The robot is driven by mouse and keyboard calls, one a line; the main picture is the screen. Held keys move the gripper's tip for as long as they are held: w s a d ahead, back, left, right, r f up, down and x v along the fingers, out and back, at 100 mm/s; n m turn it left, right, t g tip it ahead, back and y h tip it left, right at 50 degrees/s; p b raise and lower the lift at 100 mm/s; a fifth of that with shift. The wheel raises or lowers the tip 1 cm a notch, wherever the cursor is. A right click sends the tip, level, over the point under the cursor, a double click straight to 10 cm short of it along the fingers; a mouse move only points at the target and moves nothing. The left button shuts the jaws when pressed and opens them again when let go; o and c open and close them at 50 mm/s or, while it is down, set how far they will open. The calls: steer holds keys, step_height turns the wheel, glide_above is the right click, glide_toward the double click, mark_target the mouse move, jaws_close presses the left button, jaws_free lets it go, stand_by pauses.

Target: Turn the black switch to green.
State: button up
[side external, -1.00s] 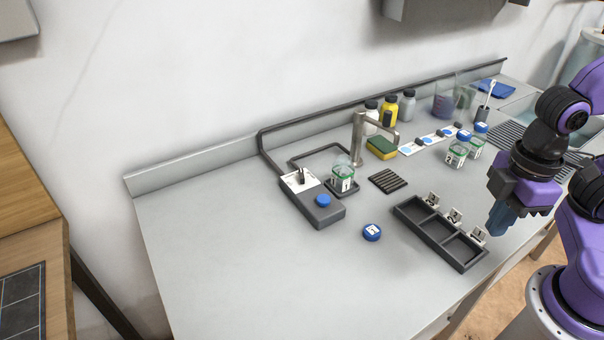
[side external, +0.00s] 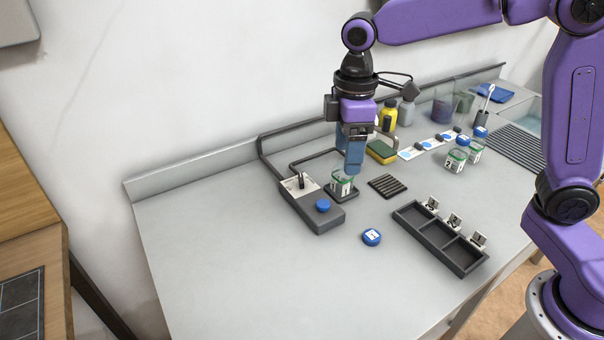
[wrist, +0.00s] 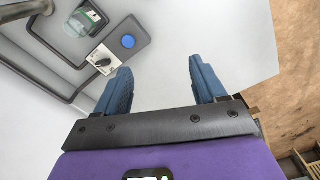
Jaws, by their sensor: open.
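The black switch (side external: 301,181) stands on the white plate of a dark grey control box (side external: 322,216), which also has a blue button (side external: 323,206). In the wrist view the switch (wrist: 102,63) is at the upper left, outside my open fingers. No green mark can be made out beside it. My gripper (side external: 353,165) points down in the side view, above and behind the box near the jar labelled 1 (side external: 341,186). In the wrist view my gripper (wrist: 158,80) is open and empty, with bare table between its blue fingers.
A grey pipe (side external: 265,150) runs behind the box and around the jar's stand. A blue lid (side external: 371,237) and a dark three-part tray (side external: 440,237) lie to the right. A sponge (side external: 381,152) and bottles stand behind. The front left table is clear.

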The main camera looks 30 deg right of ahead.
steer(key=w, duration=0.9)
glide_above(302, 178)
step_height(302, 178, down, 2)
step_height(302, 178, down, 18)
steer(key=shift+r, duration=0.25)
steer(key=c, duration=1.1)
